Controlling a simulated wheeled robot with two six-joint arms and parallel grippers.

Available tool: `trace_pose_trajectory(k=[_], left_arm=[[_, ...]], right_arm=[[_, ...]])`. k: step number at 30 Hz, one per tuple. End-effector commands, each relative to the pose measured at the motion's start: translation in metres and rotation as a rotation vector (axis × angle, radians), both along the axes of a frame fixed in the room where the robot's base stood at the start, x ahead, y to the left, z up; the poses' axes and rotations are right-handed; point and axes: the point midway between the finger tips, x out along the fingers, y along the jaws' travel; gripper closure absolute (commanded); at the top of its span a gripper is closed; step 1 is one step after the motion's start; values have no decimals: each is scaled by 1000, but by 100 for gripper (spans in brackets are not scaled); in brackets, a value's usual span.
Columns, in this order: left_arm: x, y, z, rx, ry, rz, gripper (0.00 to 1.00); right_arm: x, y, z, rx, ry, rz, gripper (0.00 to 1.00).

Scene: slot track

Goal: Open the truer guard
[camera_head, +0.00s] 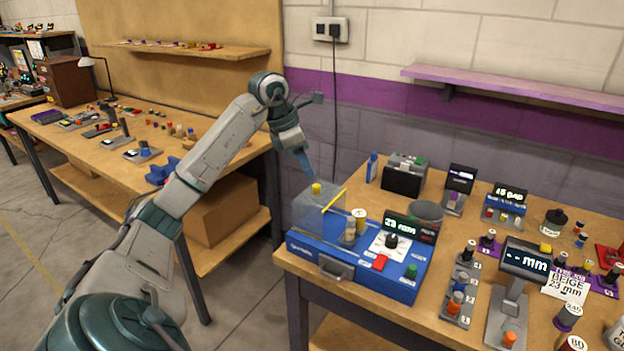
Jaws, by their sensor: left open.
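The truer (395,280) is a blue machine at the near left corner of the right-hand table, with a lit display, a dark knob and red and green buttons on top. Its guard (312,212) is a clear, greyish box over the left part, topped by a yellow knob (317,188). The guard looks down over that part. A yellow rod (334,200) slants beside it. My left gripper (307,170) is open, pointing down just above and slightly left of the yellow knob; it looks apart from the knob. The right gripper is not in view.
A grey bowl (426,212) and a black box (403,178) stand behind the truer. Small display stands, pegs and a card (566,285) reading "BEIGE 23 mm" fill the table to the right. A second workbench (90,140) is at the left; open floor lies between.

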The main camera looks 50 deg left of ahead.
Motion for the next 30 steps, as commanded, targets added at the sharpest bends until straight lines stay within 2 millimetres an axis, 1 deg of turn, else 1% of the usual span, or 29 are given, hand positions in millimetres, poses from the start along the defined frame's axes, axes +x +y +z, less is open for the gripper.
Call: trace_pose_trajectory(k=[1,4,6,9,13,30], left_arm=[[-3,3,10,1,-4,2,59],[-8,6,25,0,-3,2,59],[-11,8,33,0,-1,1,59],[-14,9,39,-1,-1,1,59],[-15,9,42,-1,1,1,59],[-15,9,42,-1,1,1,59]], right_arm=[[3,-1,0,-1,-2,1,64],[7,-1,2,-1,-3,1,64],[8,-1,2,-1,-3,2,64],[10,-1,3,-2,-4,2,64],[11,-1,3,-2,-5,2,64],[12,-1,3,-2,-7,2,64]])
